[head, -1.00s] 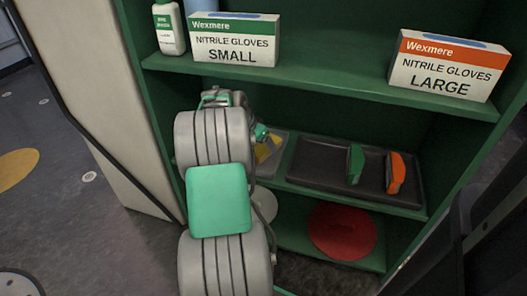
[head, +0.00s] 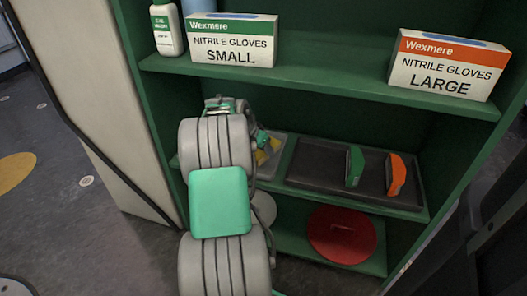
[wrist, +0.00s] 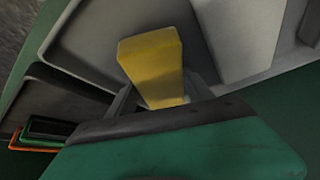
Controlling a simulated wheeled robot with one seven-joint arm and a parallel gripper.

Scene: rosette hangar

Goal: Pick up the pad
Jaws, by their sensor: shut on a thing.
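A yellow block, which looks like the pad (wrist: 152,62), stands up between the grey fingers of my gripper (wrist: 163,97) in the wrist view. The fingers are shut on its lower part. In the head view a bit of yellow (head: 265,153) shows beside my arm, over a light grey tray (head: 277,141) on the middle shelf. I cannot tell whether the yellow pad still touches the tray.
A dark tray (head: 318,160) to the right holds a green piece (head: 354,166) and an orange piece (head: 396,174). Glove boxes, small (head: 232,42) and large (head: 447,65), and a white bottle (head: 166,30) stand on the shelf above. A red disc (head: 342,235) lies below.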

